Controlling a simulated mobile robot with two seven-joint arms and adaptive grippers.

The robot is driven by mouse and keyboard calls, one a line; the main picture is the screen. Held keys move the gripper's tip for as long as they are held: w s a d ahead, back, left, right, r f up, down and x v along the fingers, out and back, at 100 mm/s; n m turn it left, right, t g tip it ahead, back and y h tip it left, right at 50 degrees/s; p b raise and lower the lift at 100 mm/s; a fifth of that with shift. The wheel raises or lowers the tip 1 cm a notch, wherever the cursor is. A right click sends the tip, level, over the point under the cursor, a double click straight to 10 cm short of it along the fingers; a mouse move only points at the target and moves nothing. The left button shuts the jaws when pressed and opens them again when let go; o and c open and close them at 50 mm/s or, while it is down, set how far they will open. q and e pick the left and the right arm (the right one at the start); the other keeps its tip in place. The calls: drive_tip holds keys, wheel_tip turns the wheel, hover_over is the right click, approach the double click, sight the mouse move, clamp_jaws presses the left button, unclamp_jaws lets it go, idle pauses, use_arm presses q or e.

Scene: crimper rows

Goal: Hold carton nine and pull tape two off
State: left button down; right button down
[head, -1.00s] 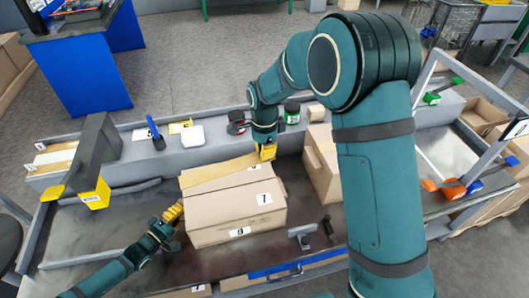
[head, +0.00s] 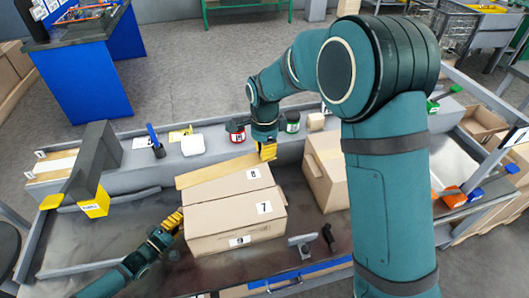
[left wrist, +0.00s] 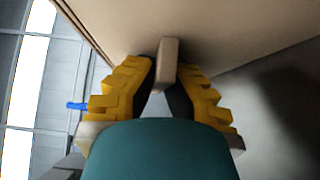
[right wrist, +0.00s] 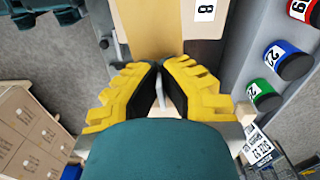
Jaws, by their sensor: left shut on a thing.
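Carton nine (head: 205,243) is a brown box with a 9 label on its front and 7 and 8 labels on its top. It sits on the bench. My left gripper (head: 172,220) is at its left side, shut on a small brown tab (left wrist: 168,62) of the carton in the left wrist view. A plain tan tape strip (head: 210,173) lies along the carton's far top edge, reaching past it.
Another carton (head: 325,170) stands to the right. Jars (head: 236,130) and a white container (head: 192,145) sit on the back ledge. A grey post with a yellow end (head: 95,204) stands at left. A grey tool (head: 302,245) lies at the front right.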

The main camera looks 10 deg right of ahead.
drive_tip(key=shift+r, duration=0.25)
use_arm(q)
drive_tip(key=c, duration=1.1)
unclamp_jaws()
drive_tip(key=shift+o, duration=0.2)
drive_tip(key=v, duration=0.7)
drive_tip(key=shift+s+a, duration=0.2)
drive_tip(key=shift+s+d, duration=0.1)
use_arm(e)
drive_tip(key=shift+s, duration=0.1)
